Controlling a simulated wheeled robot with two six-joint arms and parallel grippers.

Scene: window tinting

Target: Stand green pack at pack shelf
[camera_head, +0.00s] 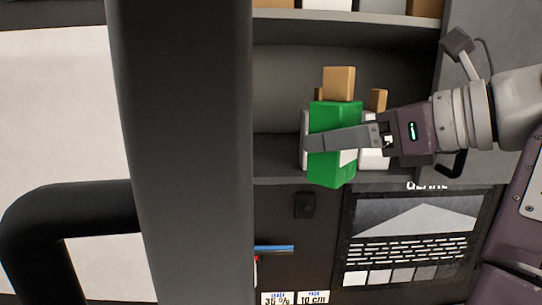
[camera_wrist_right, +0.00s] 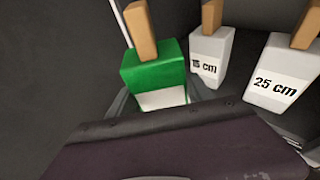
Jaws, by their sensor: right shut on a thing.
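The green pack (camera_head: 333,112) has a tan block-shaped top and a pale label on its side. My right gripper (camera_head: 318,143) is shut on it and holds it upright, slightly tilted, at the front of the pack shelf (camera_head: 278,152). In the right wrist view the green pack (camera_wrist_right: 154,68) sits between the fingers, which are mostly hidden behind the dark gripper body. I cannot tell if its base touches the shelf; in the head view its bottom overlaps the shelf's front edge. My left gripper does not show.
White packs with tan tops stand beside and behind the green one, labelled 15 cm (camera_wrist_right: 209,57) and 25 cm (camera_wrist_right: 281,78). A dark vertical post (camera_head: 190,150) blocks the left of the head view. A poster (camera_head: 411,240) hangs below. The shelf's left part is clear.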

